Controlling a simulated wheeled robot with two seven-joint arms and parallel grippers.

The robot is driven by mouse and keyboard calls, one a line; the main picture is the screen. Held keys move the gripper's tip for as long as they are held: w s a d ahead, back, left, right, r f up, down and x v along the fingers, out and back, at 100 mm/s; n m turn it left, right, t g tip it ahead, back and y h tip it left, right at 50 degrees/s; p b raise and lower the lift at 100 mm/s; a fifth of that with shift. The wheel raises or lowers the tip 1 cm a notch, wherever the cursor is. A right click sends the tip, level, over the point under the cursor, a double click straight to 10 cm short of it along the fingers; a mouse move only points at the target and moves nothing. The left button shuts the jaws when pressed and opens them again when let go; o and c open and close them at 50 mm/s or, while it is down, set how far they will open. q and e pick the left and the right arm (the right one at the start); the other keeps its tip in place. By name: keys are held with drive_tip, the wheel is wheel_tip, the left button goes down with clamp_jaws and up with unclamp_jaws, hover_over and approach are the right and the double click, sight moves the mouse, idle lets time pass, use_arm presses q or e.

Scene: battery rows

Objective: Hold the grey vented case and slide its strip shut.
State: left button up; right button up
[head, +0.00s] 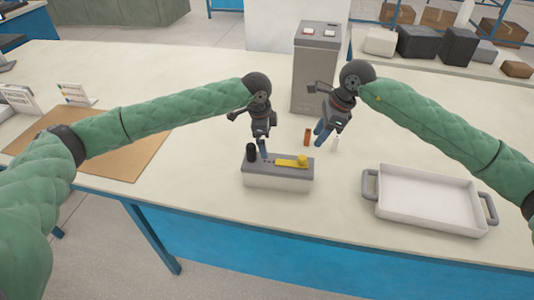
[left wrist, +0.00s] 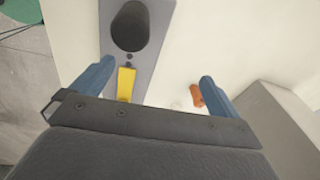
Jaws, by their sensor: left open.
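The grey vented case (head: 277,181) stands on the table, with a black upright post (head: 250,153) at the left of its top. A yellow strip (head: 288,163) with a yellow knob lies along the right part of its top. A few dark holes show between post and strip. In the left wrist view the case (left wrist: 160,14), post (left wrist: 130,28) and strip (left wrist: 126,84) also show. My left gripper (head: 263,149) is open just above the case; its fingers (left wrist: 155,88) are apart. My right gripper (head: 322,134) hangs behind and right of the case; its jaw gap is unclear.
An orange cylinder (head: 307,138) and a small white one (head: 336,144) stand behind the case. A white tray (head: 425,222) with grey handles lies to the right. A tall grey box (head: 314,80) stands behind. A brown board (head: 120,155) lies left.

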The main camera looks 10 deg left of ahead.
sight(267, 162)
use_arm(q)
drive_tip(key=shift+m+g+y, duration=0.4)
drive_tip(key=shift+g+y, duration=0.2)
drive_tip(key=shift+y, duration=0.1)
drive_tip(key=s+f, duration=0.2)
drive_tip(key=s+d+f, duration=0.1)
drive_tip(key=f, duration=0.1)
drive_tip(key=shift+s, duration=0.4)
drive_tip(key=shift+f, duration=3.75)
drive_tip(key=c, duration=1.2)
